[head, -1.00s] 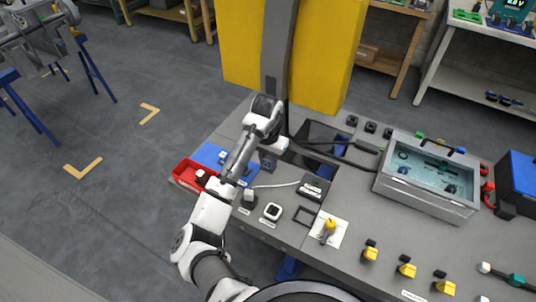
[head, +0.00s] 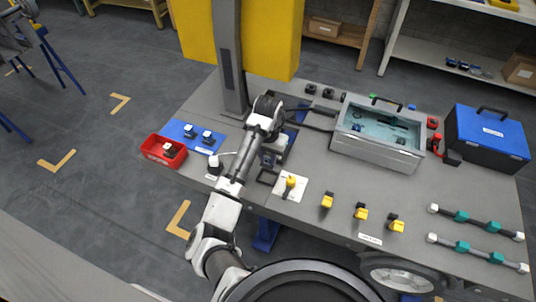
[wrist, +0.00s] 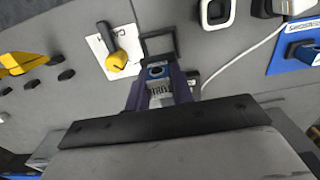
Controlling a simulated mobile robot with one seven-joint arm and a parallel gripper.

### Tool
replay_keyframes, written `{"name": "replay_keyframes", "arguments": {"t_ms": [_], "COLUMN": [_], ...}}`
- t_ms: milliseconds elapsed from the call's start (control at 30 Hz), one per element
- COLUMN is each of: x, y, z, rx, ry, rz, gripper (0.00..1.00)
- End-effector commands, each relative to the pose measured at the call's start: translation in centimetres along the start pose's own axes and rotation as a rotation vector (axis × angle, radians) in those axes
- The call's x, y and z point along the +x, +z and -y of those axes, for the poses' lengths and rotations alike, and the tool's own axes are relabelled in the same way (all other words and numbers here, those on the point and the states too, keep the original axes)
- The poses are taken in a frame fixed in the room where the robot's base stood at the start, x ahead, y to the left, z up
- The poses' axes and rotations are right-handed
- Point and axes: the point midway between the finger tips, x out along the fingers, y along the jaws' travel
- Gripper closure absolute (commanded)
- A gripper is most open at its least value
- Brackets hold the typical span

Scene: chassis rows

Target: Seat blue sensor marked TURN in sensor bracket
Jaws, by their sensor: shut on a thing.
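My gripper (wrist: 160,92) is shut on a blue sensor (wrist: 157,71) with a dark face and a pale label. The label's letters are too small to read surely. In the head view my gripper (head: 268,153) hangs over the bench. The sensor bracket seems to be the black square frame (wrist: 160,43), which also shows in the head view (head: 267,177). In the wrist view the held sensor is at the frame's near side; I cannot tell its height or whether they touch. Two more sensors (head: 189,130) (head: 208,136) sit on a blue mat (head: 176,125).
A red bin (head: 151,148) holds another sensor. Beside the frame lies a white card (wrist: 98,44) with a yellow-ended part (wrist: 117,61). A white cable (wrist: 243,55) runs close by. A clear-topped grey case (head: 372,158) and a blue toolbox (head: 487,140) stand to the right.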

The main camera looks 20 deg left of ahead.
Motion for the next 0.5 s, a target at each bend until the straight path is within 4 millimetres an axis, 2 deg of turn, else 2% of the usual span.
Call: {"name": "replay_keyframes", "arguments": {"t_ms": [500], "x": [5.5], "y": [0.0], "z": [0.1], "rx": [0.000], "ry": [-0.001], "rz": [0.000], "gripper": [1.00]}}
